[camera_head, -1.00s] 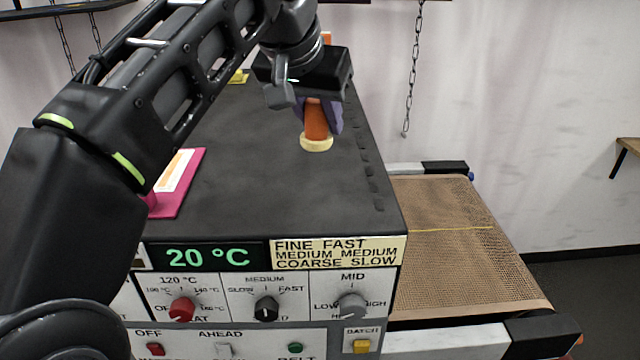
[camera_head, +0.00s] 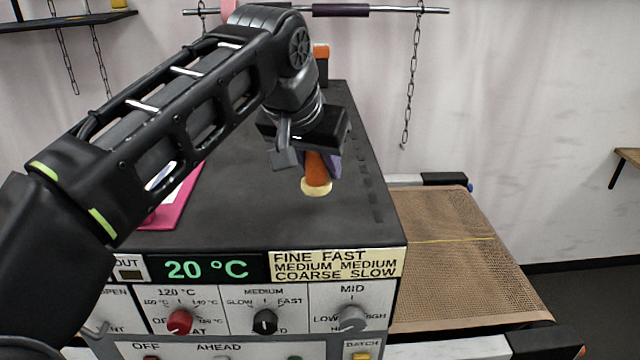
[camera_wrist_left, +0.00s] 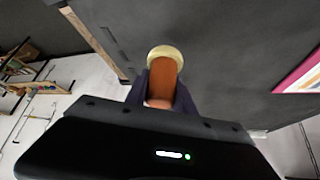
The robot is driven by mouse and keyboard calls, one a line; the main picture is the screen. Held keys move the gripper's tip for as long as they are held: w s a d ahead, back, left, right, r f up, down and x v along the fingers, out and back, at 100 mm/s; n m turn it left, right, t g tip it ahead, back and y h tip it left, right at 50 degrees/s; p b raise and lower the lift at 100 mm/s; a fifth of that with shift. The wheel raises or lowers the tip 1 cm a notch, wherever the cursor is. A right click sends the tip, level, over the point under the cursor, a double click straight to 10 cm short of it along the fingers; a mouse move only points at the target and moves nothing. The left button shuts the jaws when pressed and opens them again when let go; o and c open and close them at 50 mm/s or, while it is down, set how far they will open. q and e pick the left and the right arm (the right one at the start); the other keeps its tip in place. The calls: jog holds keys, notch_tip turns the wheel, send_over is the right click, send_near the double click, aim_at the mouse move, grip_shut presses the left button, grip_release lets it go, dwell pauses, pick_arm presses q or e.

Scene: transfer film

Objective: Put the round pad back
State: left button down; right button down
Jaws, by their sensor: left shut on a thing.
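The round pad has a pale cream disc (camera_head: 316,187) at its bottom and an orange handle (camera_head: 318,168) above it. My left gripper (camera_head: 322,160) is shut on the orange handle, with its purple fingers on either side. The pad is upright, disc down, over the dark top of the machine (camera_head: 250,215). I cannot tell whether the disc touches the top. In the left wrist view the cream disc (camera_wrist_left: 165,54) shows beyond the orange handle (camera_wrist_left: 162,80) between the fingers. My right gripper is not in view.
A pink board (camera_head: 172,212) lies on the machine top at left, partly behind my arm. A brown mesh conveyor belt (camera_head: 450,260) extends at right. A wall rail (camera_head: 390,10) with hanging chains is behind. The front of the machine top is clear.

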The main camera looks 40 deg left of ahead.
aim_at(320, 186)
pick_arm(q)
jog(key=shift+f, duration=2)
jog(key=shift+f, duration=0.2)
jog(key=c, duration=1.1)
grip_release()
jog(key=shift+r, duration=0.1)
